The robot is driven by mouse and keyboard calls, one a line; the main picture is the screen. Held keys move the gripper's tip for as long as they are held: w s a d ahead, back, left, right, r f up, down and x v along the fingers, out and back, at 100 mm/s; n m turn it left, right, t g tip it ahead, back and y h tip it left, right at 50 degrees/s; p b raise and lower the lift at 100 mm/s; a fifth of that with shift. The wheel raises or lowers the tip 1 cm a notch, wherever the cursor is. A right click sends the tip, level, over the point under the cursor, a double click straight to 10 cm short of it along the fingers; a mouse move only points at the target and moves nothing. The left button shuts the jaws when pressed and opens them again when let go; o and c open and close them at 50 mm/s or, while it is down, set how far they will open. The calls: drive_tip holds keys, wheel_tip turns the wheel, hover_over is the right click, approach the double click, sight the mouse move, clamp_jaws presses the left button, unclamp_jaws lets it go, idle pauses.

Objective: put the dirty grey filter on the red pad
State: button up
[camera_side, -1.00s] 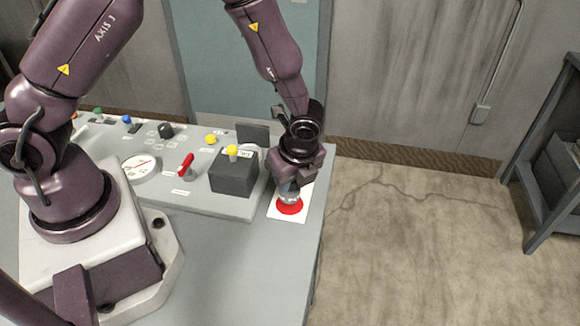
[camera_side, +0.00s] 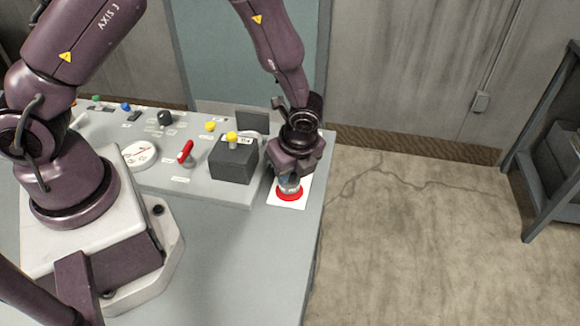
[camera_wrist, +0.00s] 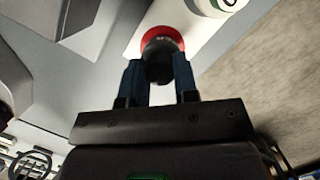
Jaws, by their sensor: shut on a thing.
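My gripper (camera_side: 289,178) is shut on the dirty grey filter, a small dark cylinder, at the right end of the bench. The filter (camera_side: 290,188) is mostly hidden by the fingers in the side view. It is over the red pad (camera_side: 289,197), a round red disc on a white card. In the wrist view the dark filter (camera_wrist: 158,68) sits between the two blue fingertips, with the red pad (camera_wrist: 163,36) showing behind it. The filter is very low over the pad; I cannot tell whether it touches.
A dark grey box (camera_side: 233,160) with a yellow knob stands left of my gripper on the control panel (camera_side: 215,188). A white cylinder with a green mark (camera_wrist: 217,5) is near the pad in the wrist view. The bench edge is close on the right.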

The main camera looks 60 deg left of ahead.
drive_tip(key=shift+f, duration=0.6)
idle(1.1)
drive_tip(key=o, duration=1)
drive_tip(key=o, duration=0.5)
drive_tip(key=shift+r, duration=4)
